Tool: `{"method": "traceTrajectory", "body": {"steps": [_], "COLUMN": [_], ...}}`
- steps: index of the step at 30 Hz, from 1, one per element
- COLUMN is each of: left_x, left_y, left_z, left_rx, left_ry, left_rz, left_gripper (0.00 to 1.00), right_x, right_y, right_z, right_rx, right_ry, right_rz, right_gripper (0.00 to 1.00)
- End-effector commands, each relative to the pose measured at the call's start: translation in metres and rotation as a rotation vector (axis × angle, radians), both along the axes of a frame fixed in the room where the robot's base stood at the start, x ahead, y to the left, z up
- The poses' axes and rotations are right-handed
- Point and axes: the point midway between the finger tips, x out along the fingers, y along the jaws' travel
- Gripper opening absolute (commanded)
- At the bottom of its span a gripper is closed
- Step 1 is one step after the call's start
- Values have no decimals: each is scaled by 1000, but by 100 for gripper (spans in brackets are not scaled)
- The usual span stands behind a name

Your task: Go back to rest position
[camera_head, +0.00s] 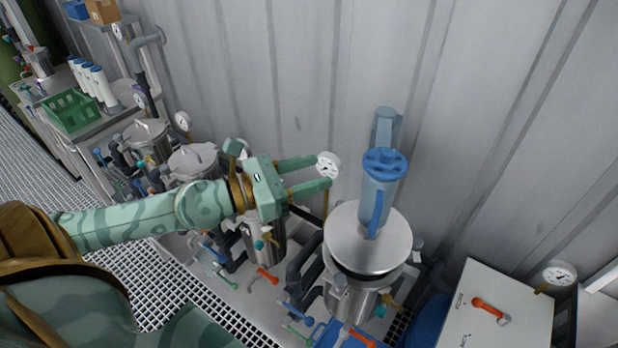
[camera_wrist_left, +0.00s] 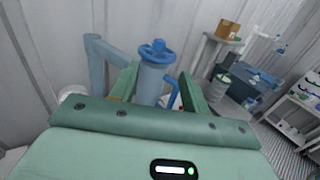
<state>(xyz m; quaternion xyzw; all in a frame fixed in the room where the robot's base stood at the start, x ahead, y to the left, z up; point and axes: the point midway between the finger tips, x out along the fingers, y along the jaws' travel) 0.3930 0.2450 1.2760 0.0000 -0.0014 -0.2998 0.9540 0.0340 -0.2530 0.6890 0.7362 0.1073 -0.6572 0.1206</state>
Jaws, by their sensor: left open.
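My left gripper (camera_head: 312,176) comes in from the left in the head view, green and open, with its two fingers apart and pointing right. A white round gauge shows at its fingertips. In the left wrist view the handwheel (camera_wrist_left: 158,50) shows beyond the open fingers (camera_wrist_left: 158,88). No object is held between the fingers, as far as I see. My right gripper is in neither view.
Other metal vessels (camera_head: 193,160) stand left along the corrugated wall (camera_head: 290,70). Pipes and orange, blue and green valve handles crowd the space below. A white cabinet (camera_head: 500,310) with a gauge stands at the right. A green crate (camera_head: 70,110) sits on a bench at the far left.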

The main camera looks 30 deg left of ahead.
Motion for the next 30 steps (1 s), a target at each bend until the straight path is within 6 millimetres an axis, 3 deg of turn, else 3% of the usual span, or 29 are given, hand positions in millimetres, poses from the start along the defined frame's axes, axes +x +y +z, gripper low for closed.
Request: {"method": "traceTrajectory", "body": {"steps": [14, 17, 20, 23, 26, 30], "left_x": [0, 2, 21, 36, 35, 3], "left_y": [0, 3, 41, 97, 152, 209], "left_z": [0, 0, -35, -96, -173, -286], "left_rx": [-4, -92, -259, -493, -754, -1111], "left_ry": [3, 62, 236, 428, 590, 755], "left_rz": [0, 11, 123, 311, 526, 827], "left_gripper": [46, 46, 46, 46, 46, 46], "right_x": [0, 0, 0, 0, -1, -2], "right_y": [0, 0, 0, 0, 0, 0], "right_z": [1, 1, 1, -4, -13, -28], "right_rx": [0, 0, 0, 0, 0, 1], "right_ry": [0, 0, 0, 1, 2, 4], "right_rz": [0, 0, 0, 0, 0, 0], "right_gripper": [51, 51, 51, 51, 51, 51]}}
